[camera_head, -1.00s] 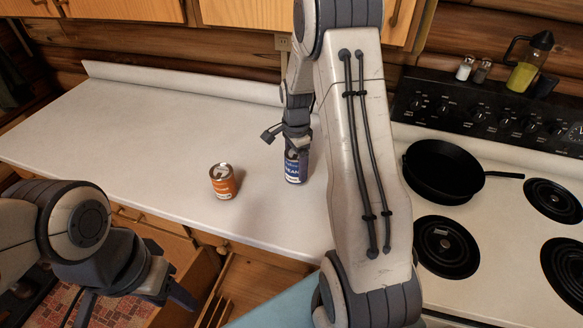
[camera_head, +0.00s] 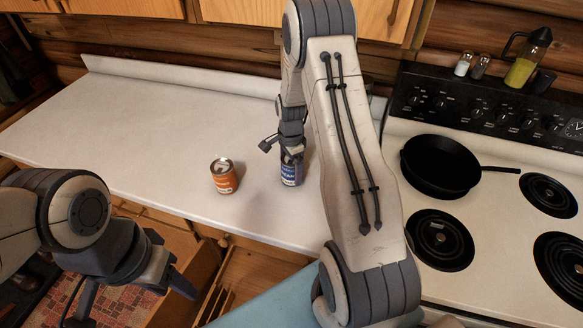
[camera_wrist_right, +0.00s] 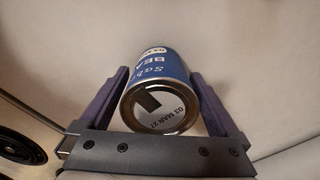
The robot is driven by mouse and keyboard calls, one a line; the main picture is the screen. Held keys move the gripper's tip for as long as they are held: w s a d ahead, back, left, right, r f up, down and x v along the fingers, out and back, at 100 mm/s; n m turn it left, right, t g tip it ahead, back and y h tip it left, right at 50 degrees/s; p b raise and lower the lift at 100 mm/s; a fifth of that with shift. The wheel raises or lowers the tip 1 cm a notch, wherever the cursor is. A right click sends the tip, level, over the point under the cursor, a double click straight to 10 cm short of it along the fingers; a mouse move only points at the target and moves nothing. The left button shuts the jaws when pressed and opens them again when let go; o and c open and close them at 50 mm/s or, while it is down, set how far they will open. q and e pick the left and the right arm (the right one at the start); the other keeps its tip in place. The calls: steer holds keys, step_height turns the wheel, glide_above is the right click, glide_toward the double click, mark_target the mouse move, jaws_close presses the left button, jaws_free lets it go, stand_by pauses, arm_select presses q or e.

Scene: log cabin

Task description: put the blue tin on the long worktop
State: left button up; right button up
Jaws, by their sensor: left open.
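The blue tin (camera_head: 291,171) is upright over the long worktop (camera_head: 150,130), close to its right end by the stove. I cannot tell whether its base touches the surface. My right gripper (camera_head: 290,149) comes down from above with its fingers on either side of the tin, shut on it. In the right wrist view, the tin (camera_wrist_right: 158,68) sits between both fingers (camera_wrist_right: 160,92), its dated metal end facing the camera. My left gripper (camera_head: 130,300) is open and empty at the lower left, in front of the worktop's edge.
An orange tin (camera_head: 224,178) stands on the worktop just left of the blue one. The stove (camera_head: 480,215) with a black pan (camera_head: 438,165) is to the right. An open drawer (camera_head: 250,280) lies below the worktop. The worktop's left part is clear.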

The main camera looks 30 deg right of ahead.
steer(key=shift+r, duration=0.2)
step_height(320, 180, up, 11)
steer(key=b, duration=0.3)
steer(key=shift+r, duration=0.5)
steer(key=shift+a+r, duration=0.1)
steer(key=s+a+r+n, duration=0.35)
steer(key=a+n, duration=0.25)
steer(key=a, duration=0.3)
steer(key=s+a+r+n, duration=0.2)
steer(key=s+a+n, duration=0.3)
steer(key=a, duration=0.5)
steer(key=s+a+n, duration=0.4)
steer(key=s+n, duration=0.3)
steer(key=s, duration=0.2)
steer(key=s+a+n+y, duration=0.1)
steer(key=s+a+n, duration=0.2)
steer(key=s+n, duration=0.5)
steer(key=shift+s+a, duration=0.4)
steer(key=shift+s, duration=0.3)
